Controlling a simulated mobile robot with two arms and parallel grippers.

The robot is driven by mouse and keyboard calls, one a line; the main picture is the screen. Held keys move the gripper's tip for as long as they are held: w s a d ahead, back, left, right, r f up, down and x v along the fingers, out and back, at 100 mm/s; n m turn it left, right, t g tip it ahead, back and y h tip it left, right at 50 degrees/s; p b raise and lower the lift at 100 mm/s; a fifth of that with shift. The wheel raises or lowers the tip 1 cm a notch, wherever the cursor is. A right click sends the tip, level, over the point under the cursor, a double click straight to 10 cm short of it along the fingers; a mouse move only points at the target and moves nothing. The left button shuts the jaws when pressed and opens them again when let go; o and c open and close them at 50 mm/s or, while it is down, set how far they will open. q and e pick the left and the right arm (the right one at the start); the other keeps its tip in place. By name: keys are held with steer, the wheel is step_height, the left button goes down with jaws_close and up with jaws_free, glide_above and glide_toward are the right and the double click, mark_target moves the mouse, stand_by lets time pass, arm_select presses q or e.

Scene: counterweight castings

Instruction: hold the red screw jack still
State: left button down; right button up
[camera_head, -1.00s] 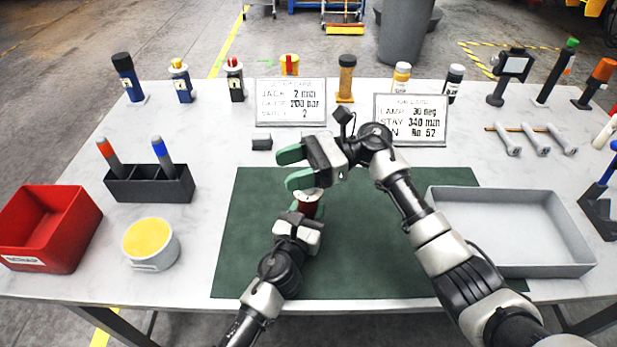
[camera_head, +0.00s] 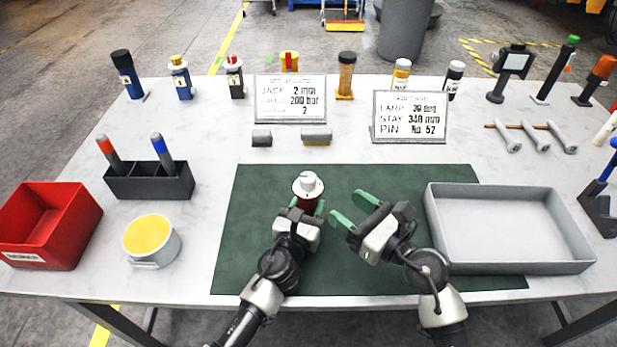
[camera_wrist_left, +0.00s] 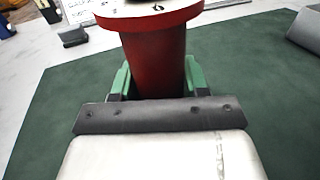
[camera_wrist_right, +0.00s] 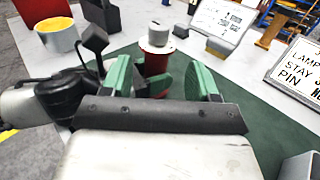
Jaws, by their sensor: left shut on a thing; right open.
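The red screw jack (camera_head: 308,187) stands upright on the green mat (camera_head: 255,215), its white top with a light knob facing up. In the left wrist view its red body (camera_wrist_left: 155,60) rises between the green fingers. My left gripper (camera_head: 307,208) is shut on the jack's body from the front. My right gripper (camera_head: 350,212) is open and empty, a little to the right of the jack and apart from it. The right wrist view shows the jack (camera_wrist_right: 156,60) beyond my right gripper's green fingers (camera_wrist_right: 165,80). The jack's base is partly hidden by the left gripper.
A grey tray (camera_head: 510,268) lies to the right and a red bin (camera_head: 45,245) to the left. A yellow-topped tub (camera_head: 152,243) and dark pen holder (camera_head: 150,187) stand left. Two sign cards (camera_head: 290,100) stand behind. The mat right of the jack is partly clear.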

mark_target(314, 184)
steer(key=x, duration=1.1)
steer(key=c, duration=0.9)
